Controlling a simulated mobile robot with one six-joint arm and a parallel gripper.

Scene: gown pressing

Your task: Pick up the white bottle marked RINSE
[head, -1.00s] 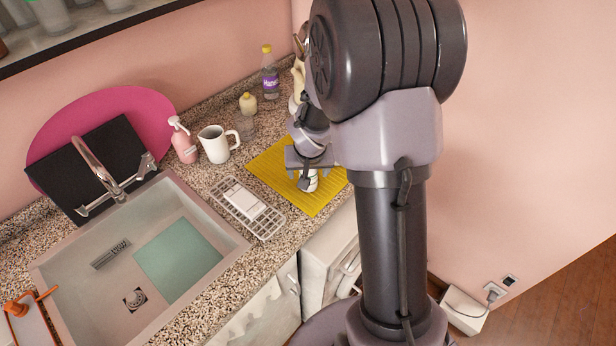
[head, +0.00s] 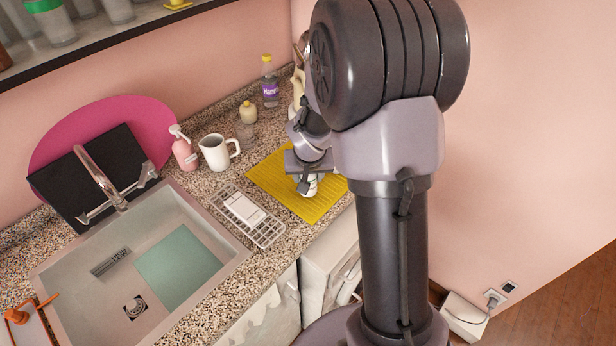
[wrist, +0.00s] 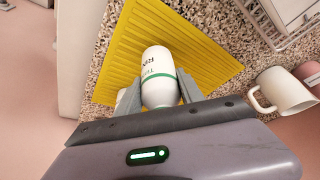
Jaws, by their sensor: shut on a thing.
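The white bottle (wrist: 158,72) has a green band and dark lettering that starts with R; the rest of the lettering is hard to read. My gripper (wrist: 160,88) is shut on it, one finger on each side, in the wrist view. The bottle is over the yellow ribbed mat (wrist: 207,60); I cannot tell whether it still touches it. In the head view my gripper (head: 308,178) is above the yellow mat (head: 275,178), with only a small white part of the bottle (head: 310,190) showing below it.
A wire rack (head: 262,230) lies left of the mat, beside the sink (head: 75,270). A white mug (head: 214,152), a pink pump bottle (head: 183,150) and a purple-labelled bottle (head: 269,85) stand behind. A small pale object (wrist: 122,101) is partly hidden by the left finger.

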